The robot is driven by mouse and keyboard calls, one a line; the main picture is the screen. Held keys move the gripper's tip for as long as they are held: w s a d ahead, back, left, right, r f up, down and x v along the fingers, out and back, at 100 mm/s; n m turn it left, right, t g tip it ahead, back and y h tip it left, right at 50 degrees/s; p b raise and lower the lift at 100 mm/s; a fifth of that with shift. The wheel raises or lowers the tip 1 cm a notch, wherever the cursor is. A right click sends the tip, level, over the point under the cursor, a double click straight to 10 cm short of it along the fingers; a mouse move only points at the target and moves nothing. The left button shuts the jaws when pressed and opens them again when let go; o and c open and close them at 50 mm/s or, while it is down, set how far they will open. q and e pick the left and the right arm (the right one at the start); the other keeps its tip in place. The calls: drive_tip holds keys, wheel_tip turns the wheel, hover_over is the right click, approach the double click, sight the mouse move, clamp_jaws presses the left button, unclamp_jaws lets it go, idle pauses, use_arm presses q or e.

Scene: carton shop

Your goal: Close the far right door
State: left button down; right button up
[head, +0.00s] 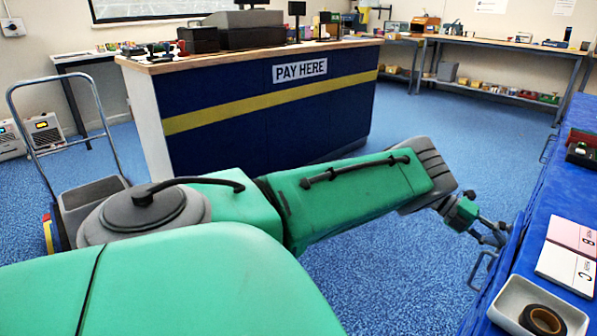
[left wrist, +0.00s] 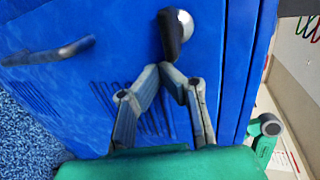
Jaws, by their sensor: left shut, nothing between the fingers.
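A blue cabinet stands along the right edge of the head view. A blue door panel (head: 499,264) with a bar handle (head: 483,270) shows on its front, seemingly standing out a little; I cannot tell exactly how far. My left gripper (head: 499,238) is beside this panel's upper edge, shut and empty. In the left wrist view the gripper (left wrist: 168,72) points at a blue vented panel (left wrist: 110,75), its fingertips close to a black lever on a round metal base (left wrist: 176,30). I cannot tell whether they touch. A dark bar handle (left wrist: 50,53) is at left. My right gripper is not in view.
On the blue top are a grey tray (head: 508,300) with a tape roll (head: 541,321), and lettered cards (head: 567,264). Another handle (head: 548,148) is further along. A counter (head: 270,110) marked "PAY HERE" and a trolley (head: 88,200) stand behind. Blue floor (head: 400,275) is clear.

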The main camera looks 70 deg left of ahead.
use_arm(q)
drive_tip(key=d, duration=0.1)
drive_tip(key=w+d, duration=0.1)
drive_tip(key=d, duration=0.1)
drive_tip(key=shift+w+d+r, duration=0.1)
drive_tip(key=shift+w+d, duration=0.1)
drive_tip(key=shift+d, duration=0.1)
idle(0.3)
